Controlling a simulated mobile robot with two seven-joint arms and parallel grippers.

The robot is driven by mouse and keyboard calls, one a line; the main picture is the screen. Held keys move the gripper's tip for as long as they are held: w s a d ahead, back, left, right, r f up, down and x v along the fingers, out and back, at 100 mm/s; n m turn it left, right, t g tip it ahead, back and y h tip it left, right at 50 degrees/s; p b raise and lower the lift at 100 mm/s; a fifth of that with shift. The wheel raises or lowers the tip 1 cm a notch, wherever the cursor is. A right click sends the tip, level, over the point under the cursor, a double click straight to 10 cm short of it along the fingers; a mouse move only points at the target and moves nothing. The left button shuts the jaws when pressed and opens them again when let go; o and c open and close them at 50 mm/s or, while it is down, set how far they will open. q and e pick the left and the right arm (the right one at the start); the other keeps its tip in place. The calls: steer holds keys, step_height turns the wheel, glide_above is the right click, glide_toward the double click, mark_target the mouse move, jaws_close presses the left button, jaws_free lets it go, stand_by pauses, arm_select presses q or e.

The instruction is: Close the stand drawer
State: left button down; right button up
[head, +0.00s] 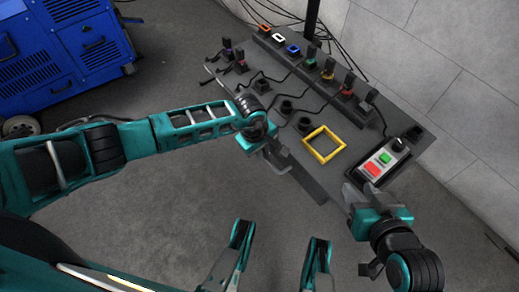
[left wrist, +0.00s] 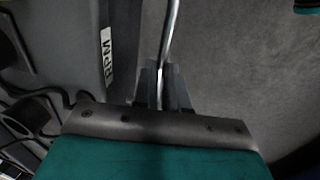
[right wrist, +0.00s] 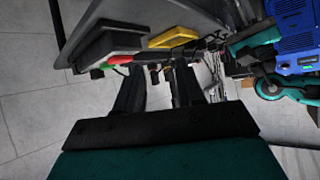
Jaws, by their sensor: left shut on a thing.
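The stand (head: 345,115) is a dark grey unit with a sloped control top. A dark flat part, likely the drawer (head: 305,182), shows along its near edge; how far it is out is hard to tell. My left gripper (head: 270,150) is at the left end of this part. In the left wrist view, my left gripper (left wrist: 160,88) is shut on a thin metal bar handle (left wrist: 170,35), beside a grey panel with an RPM label (left wrist: 106,56). My right gripper (head: 352,192) is open and empty near the stand's front right corner, its fingers apart in the right wrist view (right wrist: 157,88).
The stand top carries a yellow square frame (head: 323,145), a box with red and green buttons (head: 378,163), and several plugs with cables. A blue machine (head: 65,45) stands at the far left. A tiled wall is behind the stand; the grey floor in front is clear.

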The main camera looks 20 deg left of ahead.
arm_select(q)
steer(key=c, duration=1.2)
jaws_free()
steer(key=shift+w+d, duration=0.15)
steer(key=shift+w, duration=0.05)
steer(key=shift+o, duration=0.2)
